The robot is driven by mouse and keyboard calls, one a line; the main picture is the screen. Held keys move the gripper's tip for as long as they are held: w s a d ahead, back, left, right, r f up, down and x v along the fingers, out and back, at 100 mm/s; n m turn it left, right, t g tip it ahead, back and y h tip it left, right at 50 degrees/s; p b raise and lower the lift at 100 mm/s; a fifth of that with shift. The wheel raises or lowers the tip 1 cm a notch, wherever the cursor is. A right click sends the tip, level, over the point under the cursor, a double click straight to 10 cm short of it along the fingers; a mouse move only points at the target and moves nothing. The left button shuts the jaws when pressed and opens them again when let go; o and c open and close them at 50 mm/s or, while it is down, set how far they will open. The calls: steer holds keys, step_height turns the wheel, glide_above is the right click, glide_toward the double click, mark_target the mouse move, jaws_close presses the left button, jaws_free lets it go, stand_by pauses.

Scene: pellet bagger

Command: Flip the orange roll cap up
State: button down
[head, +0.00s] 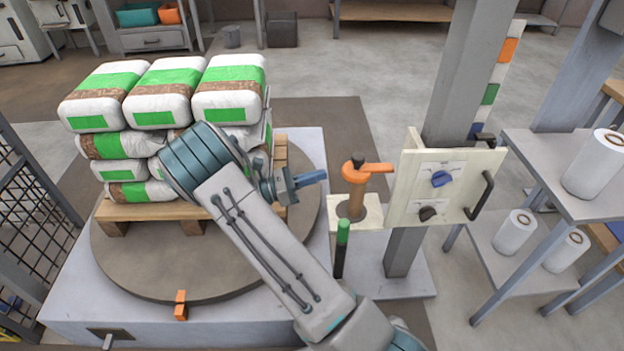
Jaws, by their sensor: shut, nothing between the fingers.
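The orange roll cap (355,170) sits on top of an upright brown roll (352,204), with a dark knob on it and an orange arm pointing right. The roll stands on a cream bracket (369,220) left of the control box. My gripper (322,176) has blue fingers, shut and empty. In the picture it is just left of the cap, at about its height, pointing at it. A small gap shows between them; the depth between them is hard to tell.
A cream control box (445,182) with two knobs and a dark handle is right of the cap. A green-topped black post (341,245) stands below the bracket. White bags (230,90) are stacked on a pallet (150,211) on the round turntable (150,275). White rolls (597,165) are at right.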

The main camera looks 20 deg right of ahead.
mark_target(355, 164)
steer(key=b+x, duration=0.1)
steer(key=x, duration=0.5)
steer(key=shift+d+b, duration=0.25)
steer(key=shift+b, duration=0.15)
